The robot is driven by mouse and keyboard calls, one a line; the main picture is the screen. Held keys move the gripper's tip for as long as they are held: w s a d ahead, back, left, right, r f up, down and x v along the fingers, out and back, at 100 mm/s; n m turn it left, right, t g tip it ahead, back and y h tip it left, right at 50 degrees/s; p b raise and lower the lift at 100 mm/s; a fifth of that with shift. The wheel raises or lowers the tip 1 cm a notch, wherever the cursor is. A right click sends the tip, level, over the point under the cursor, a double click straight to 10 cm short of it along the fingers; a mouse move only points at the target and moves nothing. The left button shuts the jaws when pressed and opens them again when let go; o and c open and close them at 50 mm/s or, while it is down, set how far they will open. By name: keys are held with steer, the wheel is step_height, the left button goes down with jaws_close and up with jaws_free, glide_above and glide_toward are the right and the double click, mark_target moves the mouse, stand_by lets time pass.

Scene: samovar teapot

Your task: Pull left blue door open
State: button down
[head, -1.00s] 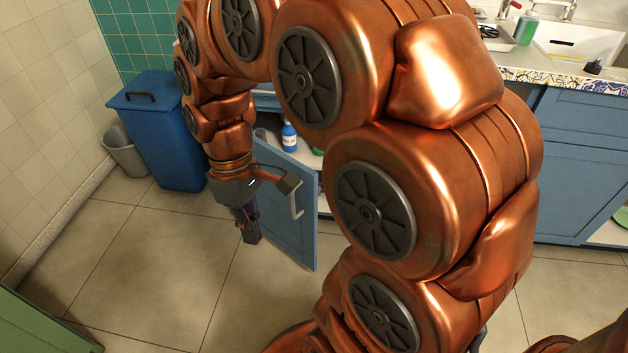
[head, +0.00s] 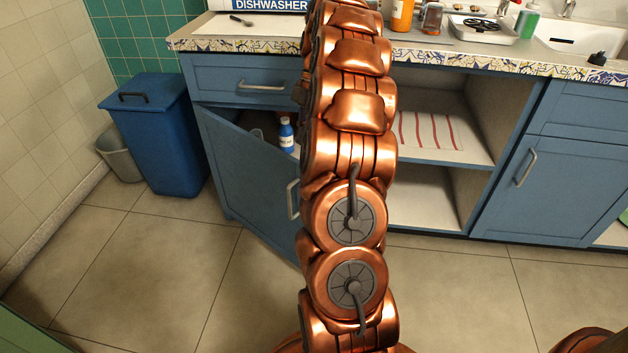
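The left blue door (head: 245,182) stands swung out from the lower cabinet, hinged on its left side, with its face turned partly away to the left. Its metal handle (head: 293,199) is near its free edge, just left of my arm. Inside the opening a blue and white bottle (head: 286,135) shows on a shelf. My arm rises through the middle of the view and hides part of the cabinet opening. My gripper is not in the picture, so its state and its place relative to the door are hidden.
A blue bin (head: 155,135) and a grey bin (head: 122,155) stand left of the cabinet. Open shelves (head: 440,155) and a closed right blue door (head: 540,185) are to the right. The patterned counter (head: 440,58) holds bottles and a tray. Floor left of the door is clear.

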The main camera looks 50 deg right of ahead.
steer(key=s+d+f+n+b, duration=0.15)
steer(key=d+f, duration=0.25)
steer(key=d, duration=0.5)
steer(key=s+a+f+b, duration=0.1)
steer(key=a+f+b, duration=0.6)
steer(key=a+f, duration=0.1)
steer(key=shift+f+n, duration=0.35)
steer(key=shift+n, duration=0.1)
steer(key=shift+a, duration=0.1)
